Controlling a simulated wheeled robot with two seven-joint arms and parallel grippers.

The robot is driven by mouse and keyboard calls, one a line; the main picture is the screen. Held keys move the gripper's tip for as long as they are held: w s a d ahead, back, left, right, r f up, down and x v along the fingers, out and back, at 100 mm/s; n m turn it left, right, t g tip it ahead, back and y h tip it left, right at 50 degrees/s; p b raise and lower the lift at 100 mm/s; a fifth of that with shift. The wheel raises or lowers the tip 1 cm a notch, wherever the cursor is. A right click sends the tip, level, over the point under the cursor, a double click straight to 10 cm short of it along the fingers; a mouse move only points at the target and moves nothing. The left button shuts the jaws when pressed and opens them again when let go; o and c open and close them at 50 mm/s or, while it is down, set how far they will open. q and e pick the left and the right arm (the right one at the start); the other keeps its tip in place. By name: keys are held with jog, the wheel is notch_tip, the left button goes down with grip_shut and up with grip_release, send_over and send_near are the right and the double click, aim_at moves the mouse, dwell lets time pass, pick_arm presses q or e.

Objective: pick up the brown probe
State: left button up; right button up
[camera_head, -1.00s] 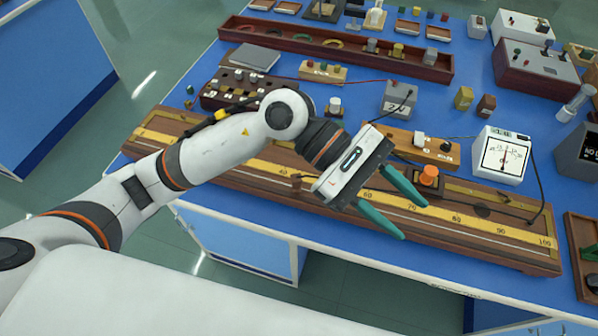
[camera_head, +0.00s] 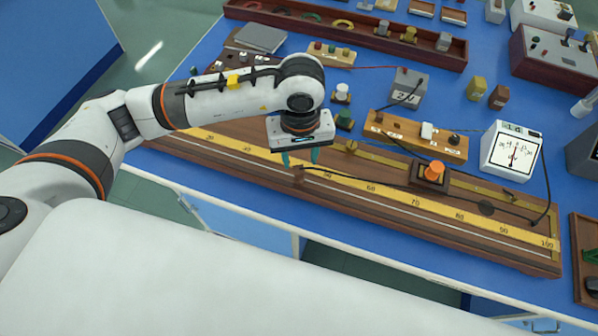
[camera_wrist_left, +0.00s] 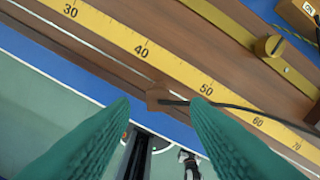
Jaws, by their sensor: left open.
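The brown probe (camera_head: 298,172) is a small brown block with a black cable, at the front edge of the long wooden metre-scale board (camera_head: 470,238). In the left wrist view the probe (camera_wrist_left: 157,97) lies near the 50 mark, its cable running right. My left gripper (camera_head: 300,158) is open, its green fingers pointing down just above the probe in the head view. In the left wrist view the fingertips (camera_wrist_left: 162,101) stand on either side of the probe, with nothing held. Whether they are level with it I cannot tell. My right gripper is not in view.
An orange-topped slider (camera_head: 433,173) stands on the board right of the probe. A white meter (camera_head: 510,150) stands behind the board's right part. A brass knob (camera_wrist_left: 269,46) sits on the rail behind the scale. The table's front edge is close to the probe.

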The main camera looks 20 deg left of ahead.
aim_at(299, 169)
pick_arm(q)
notch_tip(299, 169, down, 5)
jog(key=shift+s+a+p, duration=0.1)
jog(key=shift+s+p, duration=0.05)
jog(key=shift+p, duration=0.85)
jog(key=shift+f, duration=0.25)
grip_shut()
